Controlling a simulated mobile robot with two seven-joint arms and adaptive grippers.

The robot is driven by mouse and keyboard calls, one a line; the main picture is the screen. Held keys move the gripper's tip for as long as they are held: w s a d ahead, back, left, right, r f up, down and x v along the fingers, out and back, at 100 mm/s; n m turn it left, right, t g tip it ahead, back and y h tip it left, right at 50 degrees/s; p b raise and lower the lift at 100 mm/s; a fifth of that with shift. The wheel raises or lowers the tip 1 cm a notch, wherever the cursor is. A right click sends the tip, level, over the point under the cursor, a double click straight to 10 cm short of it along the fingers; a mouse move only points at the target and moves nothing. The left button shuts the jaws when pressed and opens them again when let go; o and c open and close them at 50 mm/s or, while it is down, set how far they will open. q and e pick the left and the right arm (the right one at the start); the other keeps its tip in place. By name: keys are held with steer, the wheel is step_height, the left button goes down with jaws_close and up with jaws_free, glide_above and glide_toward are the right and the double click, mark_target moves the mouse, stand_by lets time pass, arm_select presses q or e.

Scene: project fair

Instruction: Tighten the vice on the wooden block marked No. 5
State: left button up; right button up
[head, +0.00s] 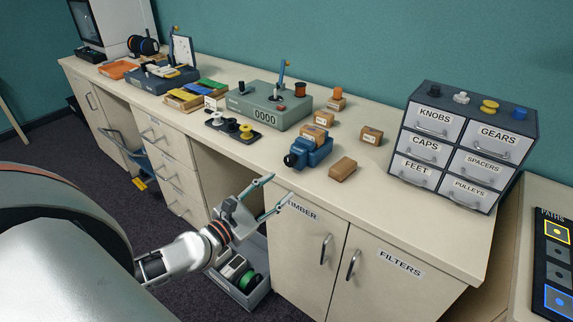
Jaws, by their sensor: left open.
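A small blue vice (316,155) stands near the front edge of the counter, with a dark round end (290,160) facing left. A labelled wooden block (313,134) sits at the vice's jaws; I cannot tell whether it is clamped. Its label is too small to read, so I cannot tell which block is No. 5. Another labelled block (372,136) lies to the right, and a plain-looking block (342,169) lies in front of it. My left gripper (279,189) is open and empty, in front of the counter edge, below and left of the vice. My right gripper is out of view.
A grey-green counter device (265,117) showing 0000 stands behind the vice. A black tray with spools (228,128) lies left. A drawer cabinet (467,145) stands right. An open grey drawer or bin (263,291) is below my gripper. Counter right of the blocks is clear.

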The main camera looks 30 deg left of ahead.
mark_target(288, 162)
arm_select(q)
steer(key=shift+w+a+r+n+y+p, duration=0.2)
steer(key=shift+w+a+n, duration=0.25)
steer(key=shift+w+n, duration=0.85)
steer(key=shift+w+a+r+n+y+p, duration=0.1)
steer(key=shift+w+a+r+n+y, duration=0.45)
steer(key=shift+w, duration=1.35)
steer(key=shift+w+a+n+y+p, duration=0.15)
steer(key=shift+w+a+n, duration=0.2)
steer(key=shift+w+n, duration=1.05)
steer(key=shift+w+m, duration=0.2)
steer(key=shift+m, duration=0.05)
steer(key=shift+c, duration=0.2)
steer(key=c, duration=1)
